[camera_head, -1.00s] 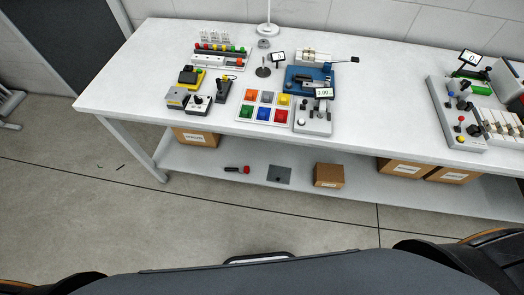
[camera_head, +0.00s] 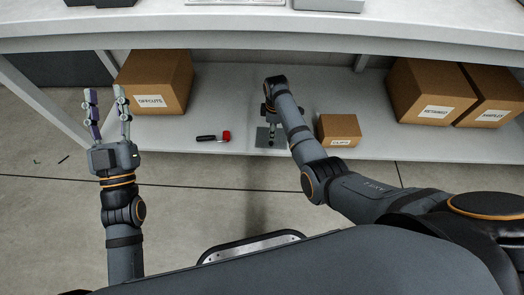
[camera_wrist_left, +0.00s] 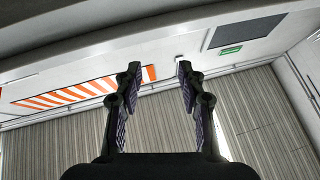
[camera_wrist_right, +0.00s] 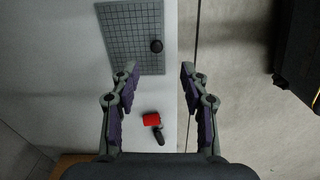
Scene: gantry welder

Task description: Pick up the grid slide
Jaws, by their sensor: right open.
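The grid slide is a flat grey plate (camera_head: 263,142) lying on the lower shelf. In the right wrist view the grid slide (camera_wrist_right: 122,38) shows a dark grid and a round black knob near its right edge. My right gripper (camera_head: 271,116) is over the slide in the head view, partly hidden by its own arm. In the right wrist view the right gripper (camera_wrist_right: 158,70) is open and empty, with the plate beyond its fingertips, to the upper left. My left gripper (camera_head: 106,98) is open, empty and pointing up, left of the shelf's contents.
A red-and-black tool (camera_head: 213,137) lies left of the slide. A small brown box (camera_head: 338,130) stands close to its right. Larger boxes stand at the left (camera_head: 153,78) and right (camera_head: 432,88). The bench top's front edge (camera_head: 300,38) overhangs the shelf.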

